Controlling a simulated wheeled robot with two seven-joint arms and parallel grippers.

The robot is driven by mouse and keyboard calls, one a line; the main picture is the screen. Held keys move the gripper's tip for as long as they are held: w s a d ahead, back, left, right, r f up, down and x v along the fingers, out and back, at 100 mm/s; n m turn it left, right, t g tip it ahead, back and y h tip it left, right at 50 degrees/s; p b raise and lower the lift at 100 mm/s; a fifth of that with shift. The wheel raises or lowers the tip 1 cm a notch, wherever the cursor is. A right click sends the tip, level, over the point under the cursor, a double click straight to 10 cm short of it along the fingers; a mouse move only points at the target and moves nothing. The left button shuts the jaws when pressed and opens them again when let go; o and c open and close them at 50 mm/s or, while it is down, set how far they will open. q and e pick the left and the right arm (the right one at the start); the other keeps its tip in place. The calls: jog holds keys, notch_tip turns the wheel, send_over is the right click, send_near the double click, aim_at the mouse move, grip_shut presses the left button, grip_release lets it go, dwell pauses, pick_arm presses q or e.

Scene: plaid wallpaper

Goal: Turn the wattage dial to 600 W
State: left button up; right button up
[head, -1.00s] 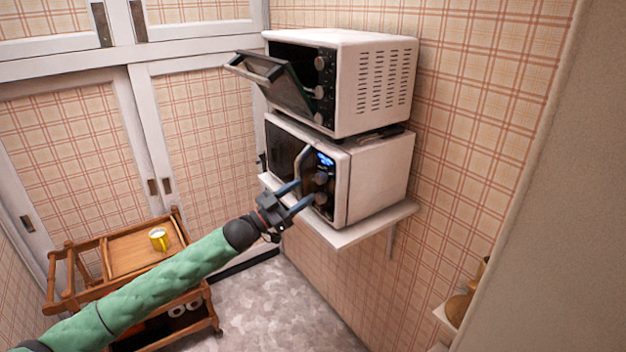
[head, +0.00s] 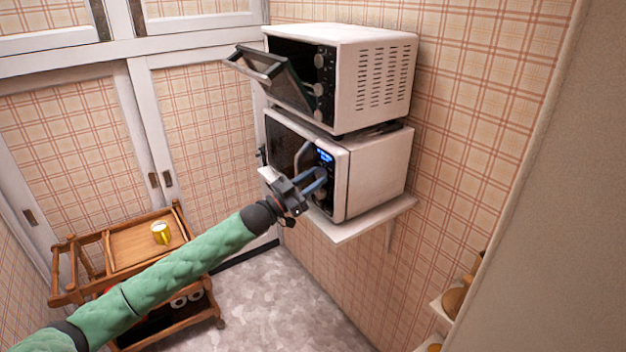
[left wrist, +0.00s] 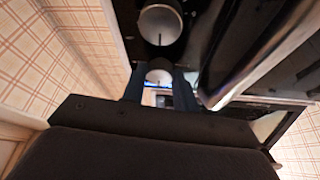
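The microwave (head: 375,177) is the lower white appliance on a wall shelf. Its dark front panel has a lit blue display (head: 325,157) at the top, with round dials below it. My left gripper (head: 321,176) is at this panel, just under the display. In the left wrist view its fingers (left wrist: 159,84) stand on both sides of the upper dial (left wrist: 158,74), close against it, and seem shut on it. A second, silver dial (left wrist: 160,24) is clear of the fingers. The dial markings and the display digits are too small to read. My right gripper is not in view.
The microwave door handle (left wrist: 265,50) runs close beside the fingers. A toaster oven (head: 375,75) with its door (head: 272,76) hanging open stands on top of the microwave. A wooden cart (head: 130,250) with a yellow mug (head: 160,233) stands lower left. The floor between is clear.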

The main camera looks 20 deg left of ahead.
pick_arm(q)
jog(key=c, duration=0.4)
jog(key=shift+o, duration=0.2)
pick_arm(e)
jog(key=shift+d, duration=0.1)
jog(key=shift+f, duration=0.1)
pick_arm(q)
jog(key=shift+m+b, duration=0.3)
jog(key=m+g+b, duration=0.1)
jog(key=m, duration=0.2)
jog(key=m+g+h+b, duration=0.1)
jog(key=m, duration=0.1)
jog(key=shift+w+a+m+g+h+b, duration=0.15)
jog(key=shift+m+g+h+b, duration=0.15)
jog(key=shift+m+g+b, duration=0.1)
jog(key=m+g, duration=0.1)
jog(key=m, duration=0.2)
jog(key=shift+r, duration=0.1)
jog(key=shift+a+r+m+g, duration=0.1)
jog(key=shift+m+g, duration=0.6)
jog(key=shift+m, duration=0.4)
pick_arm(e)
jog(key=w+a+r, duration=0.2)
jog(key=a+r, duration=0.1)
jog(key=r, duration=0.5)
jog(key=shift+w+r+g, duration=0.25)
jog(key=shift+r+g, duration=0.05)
